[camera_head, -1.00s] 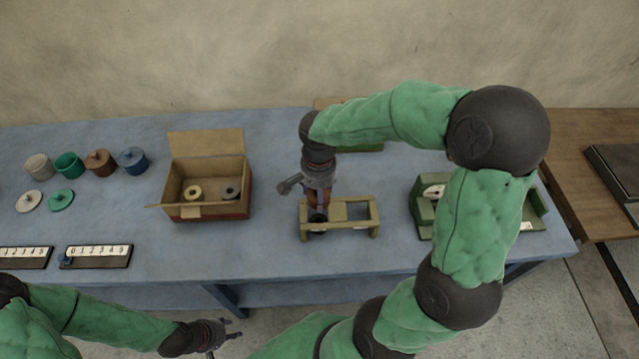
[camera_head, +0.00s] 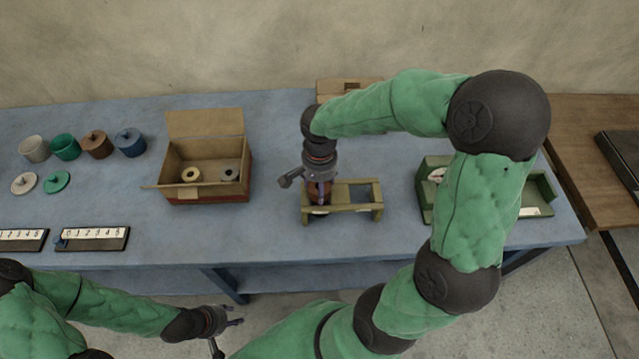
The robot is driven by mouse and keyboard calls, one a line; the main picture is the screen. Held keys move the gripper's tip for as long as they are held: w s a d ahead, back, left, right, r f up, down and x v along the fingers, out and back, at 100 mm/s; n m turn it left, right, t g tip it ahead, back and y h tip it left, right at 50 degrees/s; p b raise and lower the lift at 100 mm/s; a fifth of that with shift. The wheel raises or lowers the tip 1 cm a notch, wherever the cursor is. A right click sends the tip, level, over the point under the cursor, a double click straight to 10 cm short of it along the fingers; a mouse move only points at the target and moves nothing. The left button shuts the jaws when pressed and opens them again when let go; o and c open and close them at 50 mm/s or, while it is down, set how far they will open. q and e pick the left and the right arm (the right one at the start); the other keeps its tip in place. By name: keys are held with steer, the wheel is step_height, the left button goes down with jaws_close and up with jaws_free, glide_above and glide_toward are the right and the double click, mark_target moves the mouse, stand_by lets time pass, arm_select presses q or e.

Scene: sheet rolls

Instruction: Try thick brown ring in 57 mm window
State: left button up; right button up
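The olive gauge frame (camera_head: 362,209) stands on the blue table, with two window openings side by side. The right window is empty. My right gripper (camera_head: 319,196) points down over the left window. It appears shut on the thick brown ring (camera_head: 313,192), which is partly hidden by the fingers and sits at or just above that window. I cannot tell how far it is inside. My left gripper (camera_head: 229,328) is at the bottom of the view, off the table's front edge, open and empty.
A cardboard box (camera_head: 205,190) with two rolls stands left of the frame. A green device (camera_head: 540,196) stands at right, partly behind my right arm.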

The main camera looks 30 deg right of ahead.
steer(key=shift+f+b, duration=0.5)
steer(key=shift+b, duration=0.05)
stand_by(1.8)
steer(key=o, duration=1.3)
steer(key=shift+c, duration=0.2)
steer(key=shift+o, duration=1.3)
steer(key=shift+r, duration=0.1)
steer(key=shift+r+p, duration=2.65)
steer(key=shift+r, duration=0.8)
